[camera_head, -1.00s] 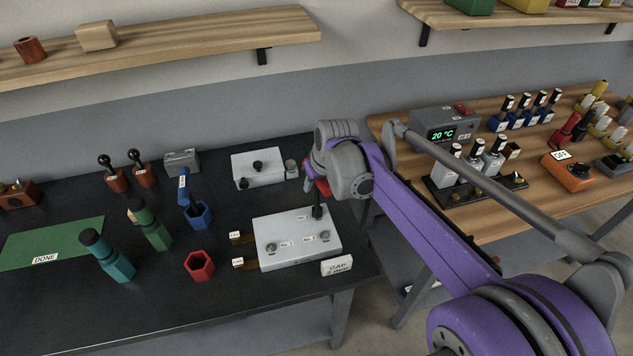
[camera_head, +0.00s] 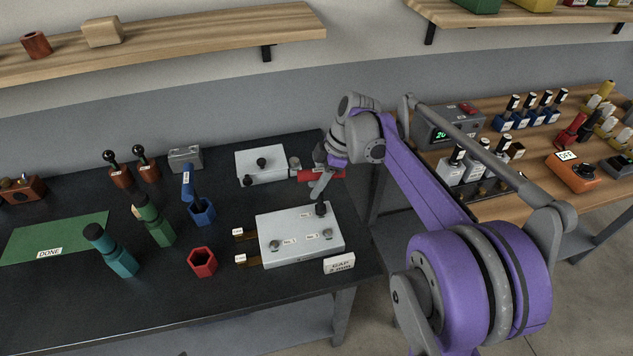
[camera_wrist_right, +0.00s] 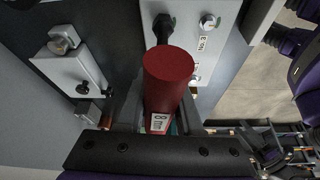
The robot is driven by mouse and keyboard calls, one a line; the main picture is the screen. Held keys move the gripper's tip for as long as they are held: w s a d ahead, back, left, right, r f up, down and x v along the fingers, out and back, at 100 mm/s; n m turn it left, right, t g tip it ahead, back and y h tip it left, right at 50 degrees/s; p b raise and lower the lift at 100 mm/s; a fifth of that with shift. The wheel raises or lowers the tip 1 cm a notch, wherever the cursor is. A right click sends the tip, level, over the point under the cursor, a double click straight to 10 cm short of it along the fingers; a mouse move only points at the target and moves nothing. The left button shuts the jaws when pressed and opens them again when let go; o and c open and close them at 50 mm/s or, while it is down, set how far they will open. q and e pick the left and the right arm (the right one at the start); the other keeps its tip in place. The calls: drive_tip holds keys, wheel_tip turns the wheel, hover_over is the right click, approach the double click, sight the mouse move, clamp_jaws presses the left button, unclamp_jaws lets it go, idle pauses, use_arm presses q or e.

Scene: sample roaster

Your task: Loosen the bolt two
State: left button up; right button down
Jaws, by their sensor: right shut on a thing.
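A light grey plate (camera_head: 285,252) lies on the dark bench with two silver bolts, a left one (camera_head: 275,245) and a right one (camera_head: 327,234). A black upright piece (camera_head: 320,208) stands at its far right corner. The number labels are too small to read in the head view. My right gripper (camera_head: 320,182) is shut on a red-handled tool (camera_head: 334,175), held beyond the plate's far edge and lying roughly sideways. In the right wrist view the red handle (camera_wrist_right: 168,80) sits between the fingers with an 8 mm label. My left gripper is not in view.
An empty red hexagonal holder (camera_head: 202,262) stands left of the plate. Teal (camera_head: 122,262), green (camera_head: 160,232) and blue (camera_head: 201,213) holders hold tools. A smaller grey block (camera_head: 262,167) stands behind. A gap sign (camera_head: 339,265) stands in front of the plate.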

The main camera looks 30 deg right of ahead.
sight(318, 171)
drive_tip(key=shift+s+n+g, duration=0.15)
drive_tip(key=shift+n+g, duration=0.35)
drive_tip(key=shift+n, duration=0.8)
drive_tip(key=shift+s+n+g, duration=0.1)
drive_tip(key=shift+n+g, duration=0.4)
drive_tip(key=shift+n, duration=0.8)
drive_tip(key=shift+r+p, duration=0.95)
drive_tip(key=shift+r, duration=0.65)
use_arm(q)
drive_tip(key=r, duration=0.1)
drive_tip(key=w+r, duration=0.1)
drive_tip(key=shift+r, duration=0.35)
use_arm(e)
drive_tip(key=shift+r, duration=0.55)
wheel_tip(318, 171, up, 4)
drive_tip(key=shift+w+r+p, duration=0.1)
drive_tip(key=shift+w+p, duration=0.05)
drive_tip(key=shift+p, duration=1.1)
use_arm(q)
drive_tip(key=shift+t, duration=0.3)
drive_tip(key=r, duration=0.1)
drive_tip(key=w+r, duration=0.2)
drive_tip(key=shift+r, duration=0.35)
